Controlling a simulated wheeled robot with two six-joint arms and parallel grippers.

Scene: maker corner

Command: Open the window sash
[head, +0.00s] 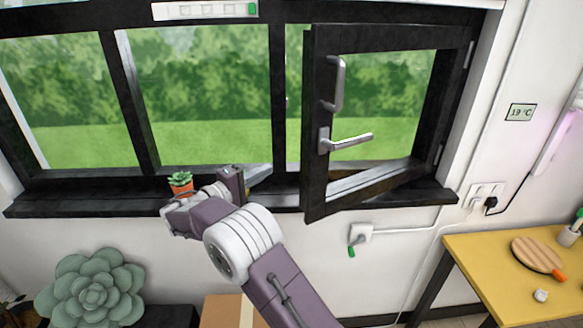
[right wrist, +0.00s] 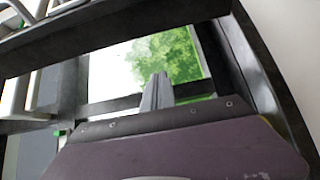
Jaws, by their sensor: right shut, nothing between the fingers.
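The black-framed window sash (head: 315,180) is hinged on its right side and stands ajar, its left edge swung into the room. A lever handle (head: 350,140) on its left stile lies level, pointing right, with a grey pull bar (head: 338,85) above it. My right gripper (head: 262,174) is just left of the sash's free edge, low by the sill, with its fingers pointing toward the opening. In the right wrist view its fingers (right wrist: 156,92) are together and empty, with dark frame bars around them. Contact with the sash cannot be told. My left gripper is not in view.
A small potted succulent (head: 181,184) stands on the black sill (head: 90,203) close to my right wrist. A yellow table (head: 480,260) with a round wooden board (head: 537,257) is at right. A large succulent (head: 92,290) and a cardboard box (head: 225,312) are below.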

